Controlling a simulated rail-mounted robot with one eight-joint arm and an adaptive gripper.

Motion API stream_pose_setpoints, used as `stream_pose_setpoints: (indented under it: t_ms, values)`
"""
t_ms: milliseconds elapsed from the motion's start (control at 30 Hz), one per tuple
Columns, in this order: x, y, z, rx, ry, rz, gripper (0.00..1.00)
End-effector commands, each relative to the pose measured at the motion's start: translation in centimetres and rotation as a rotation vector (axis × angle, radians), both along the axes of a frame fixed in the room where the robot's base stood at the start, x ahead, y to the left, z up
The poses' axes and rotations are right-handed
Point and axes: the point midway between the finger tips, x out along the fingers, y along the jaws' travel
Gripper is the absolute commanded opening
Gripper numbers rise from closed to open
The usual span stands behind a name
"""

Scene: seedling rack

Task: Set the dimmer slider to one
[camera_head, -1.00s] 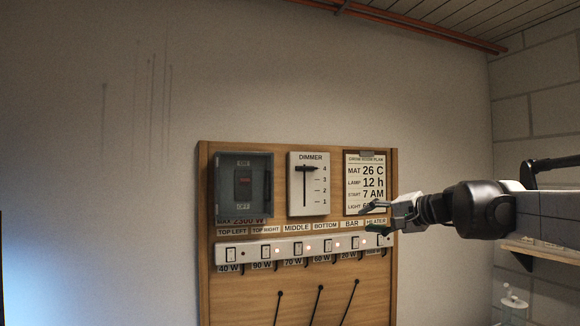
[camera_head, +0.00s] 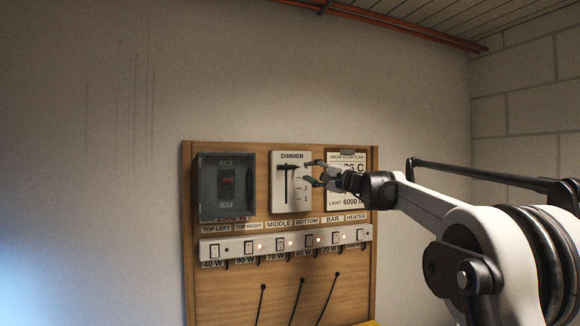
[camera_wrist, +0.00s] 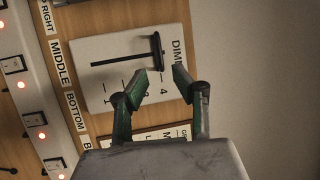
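The white dimmer plate (camera_head: 291,203) is on the wooden board, with a vertical slot and marks from 1 at the bottom to 4 at the top. Its dark slider handle (camera_head: 288,166) is at the top of the slot, near 4. In the wrist view the plate lies sideways, and the slider handle (camera_wrist: 157,51) is a dark bar at the slot's 4 end. My gripper (camera_head: 306,171) is open and empty at the right edge of the dimmer. In the wrist view my gripper's (camera_wrist: 161,77) two green-edged fingertips are just short of the handle, one on either side of its line. Contact is not visible.
A grey switch box (camera_head: 224,184) is left of the dimmer, and a grow-room plan sheet (camera_head: 347,201) is right, partly behind my gripper. Below runs a white strip of rocker switches (camera_head: 230,250) with several red lights. Open space is in front of the board.

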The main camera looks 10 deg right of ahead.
Motion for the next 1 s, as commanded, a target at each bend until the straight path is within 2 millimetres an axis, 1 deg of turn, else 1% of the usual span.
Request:
stream_pose_setpoints:
  t_ms: [33, 200, 400, 500, 700, 1000]
  values:
    - [0.9, 0.7, 0.3, 0.0, 0.0, 0.003, 0.26]
    - [3.3, 2.3, 0.8, 0.0, 0.001, 0.002, 0.26]
    - [5.6, 3.8, 1.2, -0.001, 0.001, 0.001, 0.26]
    - [6.4, 4.4, 1.3, -0.001, 0.001, 0.002, 0.26]
    - [7.2, 4.9, 1.4, 0.0, 0.0, 0.001, 0.26]
    - [7.3, 4.9, 1.4, -0.001, 0.001, 0.001, 0.26]
